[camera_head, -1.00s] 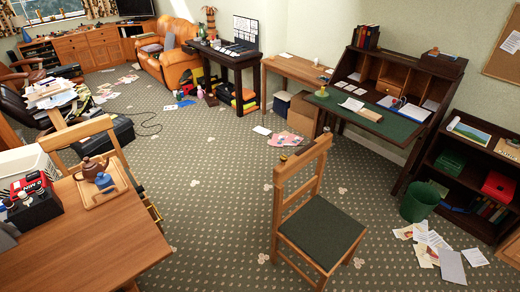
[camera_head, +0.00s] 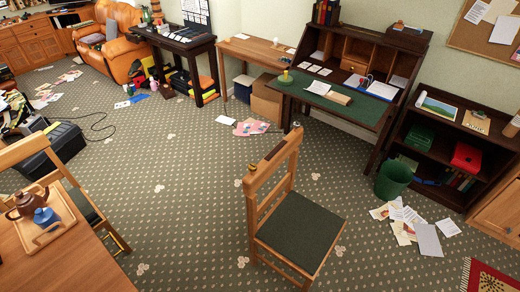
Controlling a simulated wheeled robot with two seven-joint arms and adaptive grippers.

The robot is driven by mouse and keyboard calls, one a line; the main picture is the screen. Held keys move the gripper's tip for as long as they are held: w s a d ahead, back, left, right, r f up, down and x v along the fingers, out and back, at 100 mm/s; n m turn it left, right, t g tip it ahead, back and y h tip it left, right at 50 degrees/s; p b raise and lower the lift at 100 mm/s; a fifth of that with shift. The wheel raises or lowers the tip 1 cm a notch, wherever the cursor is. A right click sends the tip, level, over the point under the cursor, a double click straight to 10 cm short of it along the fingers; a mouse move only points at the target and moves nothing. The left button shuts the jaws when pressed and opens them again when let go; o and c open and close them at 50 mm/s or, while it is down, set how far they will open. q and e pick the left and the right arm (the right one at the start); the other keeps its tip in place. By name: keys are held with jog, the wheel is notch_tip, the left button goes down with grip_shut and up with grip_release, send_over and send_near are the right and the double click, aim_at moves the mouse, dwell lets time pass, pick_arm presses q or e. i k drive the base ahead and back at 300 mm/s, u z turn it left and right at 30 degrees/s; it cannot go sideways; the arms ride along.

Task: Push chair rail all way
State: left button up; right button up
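The wooden chair (camera_head: 262,215) with a dark green seat (camera_head: 298,232) stands upright on the carpet in the lower middle of the head view. Its top rail (camera_head: 272,160) is at the chair's left side, and a dark strip shows along it. The seat extends to the right of the back. Open carpet lies between the chair and the dark wooden desk (camera_head: 360,100), whose green writing top is folded out. Neither of my grippers shows in the view, and nothing is seen touching the rail.
A wooden table (camera_head: 85,265) with a tray and teapot is at lower left, with another chair (camera_head: 60,150) beside it. A green bin (camera_head: 393,180) and scattered papers (camera_head: 405,222) lie right of the chair. A red rug (camera_head: 490,277) is at lower right.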

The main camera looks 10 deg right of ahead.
aim_at(252, 182)
jog(key=z, duration=0.3)
jog(key=i, duration=0.65)
jog(key=z, duration=0.55)
